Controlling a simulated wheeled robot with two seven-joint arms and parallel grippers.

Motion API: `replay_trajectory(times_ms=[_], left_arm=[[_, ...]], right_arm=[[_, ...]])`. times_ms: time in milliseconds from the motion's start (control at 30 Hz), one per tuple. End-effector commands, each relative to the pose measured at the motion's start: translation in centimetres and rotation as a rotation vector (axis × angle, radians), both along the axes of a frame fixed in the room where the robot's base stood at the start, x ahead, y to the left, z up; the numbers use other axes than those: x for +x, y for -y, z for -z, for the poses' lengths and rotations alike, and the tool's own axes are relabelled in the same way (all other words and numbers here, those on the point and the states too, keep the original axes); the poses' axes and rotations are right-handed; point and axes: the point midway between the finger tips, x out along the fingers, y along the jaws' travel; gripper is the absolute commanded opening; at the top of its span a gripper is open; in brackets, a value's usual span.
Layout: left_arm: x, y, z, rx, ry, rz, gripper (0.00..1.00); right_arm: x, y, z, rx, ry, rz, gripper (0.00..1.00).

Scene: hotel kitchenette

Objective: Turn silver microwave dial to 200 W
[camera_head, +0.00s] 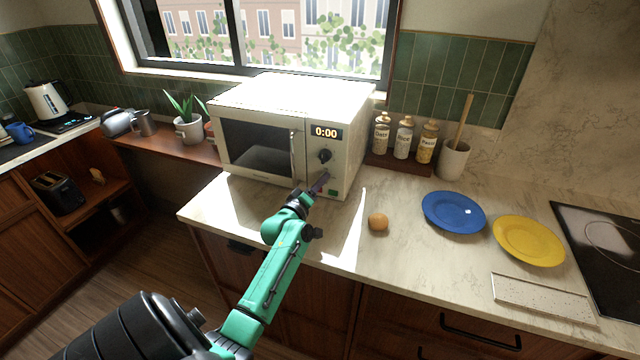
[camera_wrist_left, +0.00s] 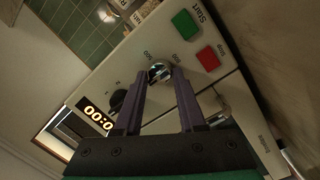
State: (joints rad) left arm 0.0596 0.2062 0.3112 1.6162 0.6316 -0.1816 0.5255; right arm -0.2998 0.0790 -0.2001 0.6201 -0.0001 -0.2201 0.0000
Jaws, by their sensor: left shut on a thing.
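The cream microwave (camera_head: 280,94) stands on the counter with its door closed and its display (camera_head: 326,132) reading 0:00. The silver dial (camera_wrist_left: 159,72) sits between the fingertips of my left gripper (camera_wrist_left: 161,85), which is shut on it. Printed power numbers show around the dial, but its pointer and the 200 mark are not clear. In the head view, my left gripper (camera_head: 320,183) reaches the lower control panel and hides the silver dial. A black dial (camera_head: 325,156) is above it; it also shows in the wrist view (camera_wrist_left: 118,101). My right gripper is out of view.
Green Start (camera_wrist_left: 186,23) and red Stop (camera_wrist_left: 208,59) buttons are close to the fingers. Labelled jars (camera_head: 403,140) stand right of the microwave. An orange-brown round item (camera_head: 378,222), a blue plate (camera_head: 453,212) and a yellow plate (camera_head: 528,241) lie on the counter.

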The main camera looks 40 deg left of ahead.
Motion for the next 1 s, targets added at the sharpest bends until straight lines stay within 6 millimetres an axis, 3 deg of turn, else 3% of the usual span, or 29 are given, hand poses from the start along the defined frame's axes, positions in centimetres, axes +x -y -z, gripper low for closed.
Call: replay_trajectory(times_ms=[500,533,600,1000], left_arm=[[-0.04,0.05,0.28,-0.025,0.003,0.001,0.0],[-0.04,0.05,0.28,-0.025,0.003,0.001,0.47],[-0.04,0.05,0.27,-0.025,0.003,0.001,0.68],[-0.59,0.19,0.22,-0.022,0.005,0.001,0.68]], right_arm=[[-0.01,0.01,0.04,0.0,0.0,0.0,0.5],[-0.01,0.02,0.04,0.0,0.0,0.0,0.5],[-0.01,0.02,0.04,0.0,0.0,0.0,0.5],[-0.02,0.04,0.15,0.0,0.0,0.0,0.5]])
